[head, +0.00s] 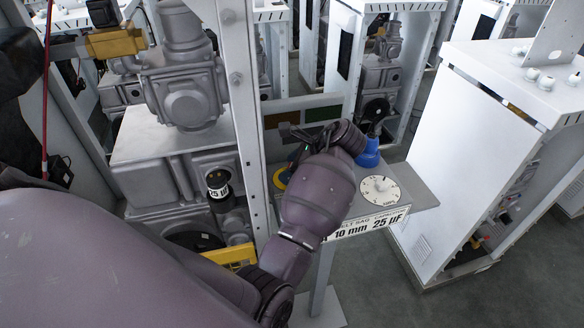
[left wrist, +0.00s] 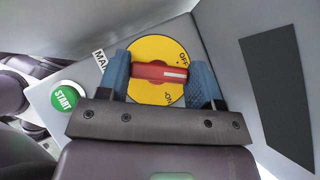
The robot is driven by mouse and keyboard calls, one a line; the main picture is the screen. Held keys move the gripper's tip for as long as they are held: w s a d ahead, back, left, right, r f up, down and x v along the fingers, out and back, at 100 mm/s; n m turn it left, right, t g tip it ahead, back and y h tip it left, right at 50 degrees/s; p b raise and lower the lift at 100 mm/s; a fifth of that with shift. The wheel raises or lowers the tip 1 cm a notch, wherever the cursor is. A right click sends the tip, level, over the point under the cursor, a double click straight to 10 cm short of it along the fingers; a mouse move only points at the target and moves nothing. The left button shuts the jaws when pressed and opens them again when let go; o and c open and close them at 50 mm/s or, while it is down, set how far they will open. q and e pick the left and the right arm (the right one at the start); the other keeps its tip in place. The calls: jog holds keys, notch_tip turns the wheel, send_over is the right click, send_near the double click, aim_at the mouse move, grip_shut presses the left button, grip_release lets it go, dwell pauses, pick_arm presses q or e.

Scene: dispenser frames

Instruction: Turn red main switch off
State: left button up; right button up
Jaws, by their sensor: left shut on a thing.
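The red main switch handle (left wrist: 150,72) sits on a round yellow plate (left wrist: 150,50) marked OFF at upper right and ON at lower right, in the left wrist view. The handle lies nearly level, its white line pointing right between the two words. My left gripper (left wrist: 162,76) has one blue finger at each end of the handle and is shut on it. In the head view my left gripper (head: 290,165) is at the panel, mostly behind my arm; only an edge of the yellow plate (head: 280,179) shows. My right gripper is out of view.
A green START button (left wrist: 66,97) is left of the switch. A white dial (head: 380,190) and a blue knob-like part (head: 369,154) are on the grey panel, right of my arm. A white cabinet (head: 470,140) stands at right, with bare floor before it.

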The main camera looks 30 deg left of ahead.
pick_arm(q)
jog(key=shift+n, duration=0.3)
jog(key=o, duration=0.9)
jog(key=shift+w+r, duration=0.1)
jog(key=shift+w, duration=0.05)
